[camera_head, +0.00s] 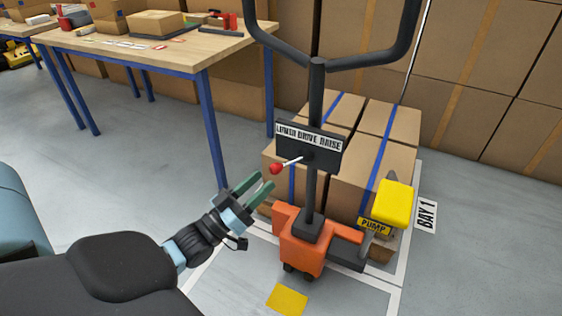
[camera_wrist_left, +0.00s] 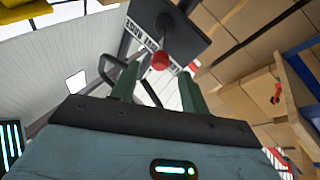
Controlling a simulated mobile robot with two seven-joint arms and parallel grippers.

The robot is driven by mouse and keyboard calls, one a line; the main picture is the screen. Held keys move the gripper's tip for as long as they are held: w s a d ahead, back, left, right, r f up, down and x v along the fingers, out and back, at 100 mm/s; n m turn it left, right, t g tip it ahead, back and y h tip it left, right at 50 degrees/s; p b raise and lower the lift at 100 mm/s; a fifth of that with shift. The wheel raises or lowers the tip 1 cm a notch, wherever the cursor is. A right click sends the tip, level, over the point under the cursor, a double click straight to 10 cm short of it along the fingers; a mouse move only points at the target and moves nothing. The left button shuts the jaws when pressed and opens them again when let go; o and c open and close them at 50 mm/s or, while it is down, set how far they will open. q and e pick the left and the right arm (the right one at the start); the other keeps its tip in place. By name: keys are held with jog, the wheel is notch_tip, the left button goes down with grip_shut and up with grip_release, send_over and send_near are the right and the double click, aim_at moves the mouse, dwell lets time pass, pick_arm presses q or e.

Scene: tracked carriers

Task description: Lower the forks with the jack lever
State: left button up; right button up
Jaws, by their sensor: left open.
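The jack lever (camera_head: 290,163) is a thin pale rod with a red knob (camera_head: 276,168). It sticks out to the left from a black plate (camera_head: 309,140) labelled LOWER DRIVE RAISE on the orange pallet jack (camera_head: 300,247). My left gripper (camera_head: 258,183) is open and empty, just below and left of the knob. In the left wrist view the red knob (camera_wrist_left: 160,61) shows beyond the gap between the green fingers (camera_wrist_left: 158,85), and I see no contact. The forks are hidden under the load. My right gripper is not in view.
Stacked cartons (camera_head: 345,150) with blue straps stand behind the jack. A yellow PUMP pedal (camera_head: 395,203) is at its right. A workbench (camera_head: 150,50) with blue legs stands at the upper left. The floor left of the jack is clear.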

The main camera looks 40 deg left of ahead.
aim_at(282, 164)
pick_arm(q)
jog(key=shift+x, duration=3.85)
jog(key=shift+c, duration=0.3)
grip_shut()
